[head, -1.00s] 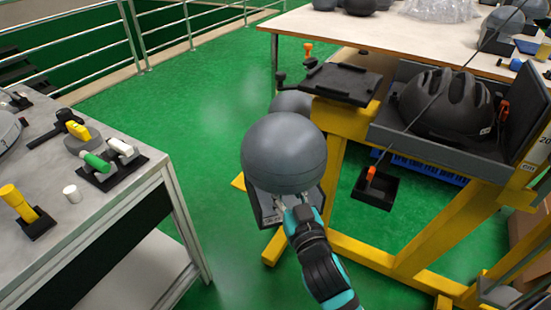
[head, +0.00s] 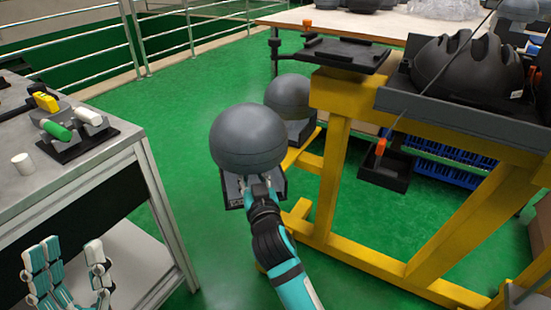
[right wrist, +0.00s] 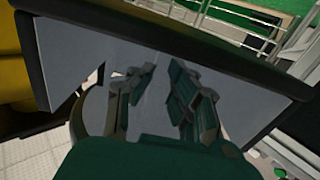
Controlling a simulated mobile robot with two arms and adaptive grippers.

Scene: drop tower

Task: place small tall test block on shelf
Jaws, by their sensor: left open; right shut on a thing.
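The test block (head: 248,140) is a grey dome on a small dark box base, near the middle of the head view. My right gripper (head: 258,186) is shut on its near side and holds it above the green floor, between bench and yellow frame. In the right wrist view my gripper fingers (right wrist: 160,95) stand against a grey dark-edged panel (right wrist: 245,92), probably the held block. My left gripper (head: 70,268) is open and empty at the lower left, in front of the grey bench. A pale lower shelf (head: 150,262) shows under the bench top, partly hidden by that gripper.
A second grey dome (head: 288,96) stands behind the held block, by the yellow frame (head: 335,170). A black helmet (head: 465,72) lies in a tray on the frame. Tools and a white cylinder (head: 22,163) are on the bench top. Green floor (head: 175,120) is clear between.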

